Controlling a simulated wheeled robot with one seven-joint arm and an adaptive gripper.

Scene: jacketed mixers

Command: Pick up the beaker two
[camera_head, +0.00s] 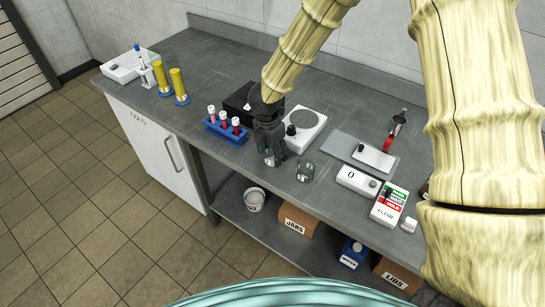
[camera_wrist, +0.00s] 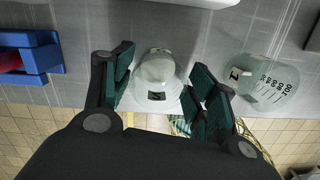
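A clear beaker (camera_wrist: 157,95) with a dark label, its mark looking like a sideways 2, stands on the grey bench between the fingers of my gripper (camera_wrist: 162,68) in the wrist view. The two green-padded fingers are spread, one on each side of it. I cannot tell whether either pad touches the glass. A second clear beaker (camera_wrist: 268,85) with graduations and a mark like a 1 stands to the right, outside the fingers. In the head view my gripper (camera_head: 271,157) points down at the bench and mostly hides the beaker inside it; the other beaker (camera_head: 305,171) stands just right.
To the right are a grey tray (camera_head: 345,146) and white boxes. The bench's front edge is close. A shelf below holds boxes and a bucket (camera_head: 254,199).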

